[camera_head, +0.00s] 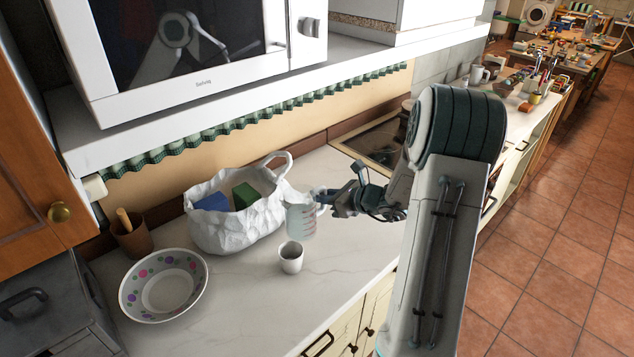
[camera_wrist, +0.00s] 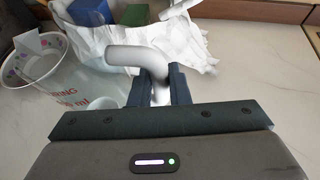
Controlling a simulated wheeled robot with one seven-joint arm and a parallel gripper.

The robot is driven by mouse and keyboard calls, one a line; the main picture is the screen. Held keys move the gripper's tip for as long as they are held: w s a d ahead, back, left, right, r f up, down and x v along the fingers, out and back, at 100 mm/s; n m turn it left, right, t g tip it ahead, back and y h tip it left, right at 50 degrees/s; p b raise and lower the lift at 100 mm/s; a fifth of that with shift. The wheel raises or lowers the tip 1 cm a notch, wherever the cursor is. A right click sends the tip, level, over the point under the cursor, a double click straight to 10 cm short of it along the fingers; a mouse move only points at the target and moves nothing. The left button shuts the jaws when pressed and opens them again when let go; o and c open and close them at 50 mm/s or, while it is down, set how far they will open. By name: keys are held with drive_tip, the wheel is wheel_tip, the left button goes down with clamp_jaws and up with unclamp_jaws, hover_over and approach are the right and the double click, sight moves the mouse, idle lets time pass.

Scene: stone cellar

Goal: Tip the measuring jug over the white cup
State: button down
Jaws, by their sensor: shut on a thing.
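The measuring jug (camera_head: 300,221) is translucent, with red lettering on its wall in the wrist view (camera_wrist: 72,92). My gripper (camera_head: 328,203) is shut on its white handle (camera_wrist: 135,57), which passes between the fingers in the wrist view. The jug looks roughly upright and seems to be held above the counter; its exact height is hard to tell. The white cup (camera_head: 291,259) stands upright on the counter, just below and in front of the jug in the head view. In the wrist view a rounded shape behind the jug's clear wall may be the cup.
A crumpled white bag (camera_head: 215,232) holding a blue block (camera_head: 211,202) and a green block (camera_head: 245,195) stands close behind the jug. A spotted bowl (camera_head: 190,262) and a brown pot (camera_head: 132,240) are at left. A microwave (camera_head: 200,60) overhangs the back. The counter right of the cup is clear.

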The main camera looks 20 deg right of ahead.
drive_tip(key=shift+w, duration=0.35)
drive_tip(key=shift+w+d+f, duration=0.1)
drive_tip(key=shift+d+f+n+h+b, duration=0.15)
drive_tip(key=shift+f+n+h+b, duration=0.25)
drive_tip(key=shift+b, duration=0.6)
drive_tip(key=shift+d+r+n+h+b, duration=0.2)
drive_tip(key=shift+r+n+h+b, duration=0.35)
drive_tip(key=shift+r+n, duration=0.2)
drive_tip(key=shift+s+f+n+t+b, duration=0.2)
drive_tip(key=shift+f+n+t+b, duration=0.25)
drive_tip(key=shift+b, duration=1.3)
drive_tip(key=shift+s+d+f+h+b, duration=0.15)
drive_tip(key=shift+h+b, duration=0.1)
drive_tip(key=shift+b, duration=0.55)
drive_tip(key=shift+f+n+h+b, duration=0.3)
drive_tip(key=shift+f+n+b, duration=0.1)
drive_tip(key=shift+b, duration=1.55)
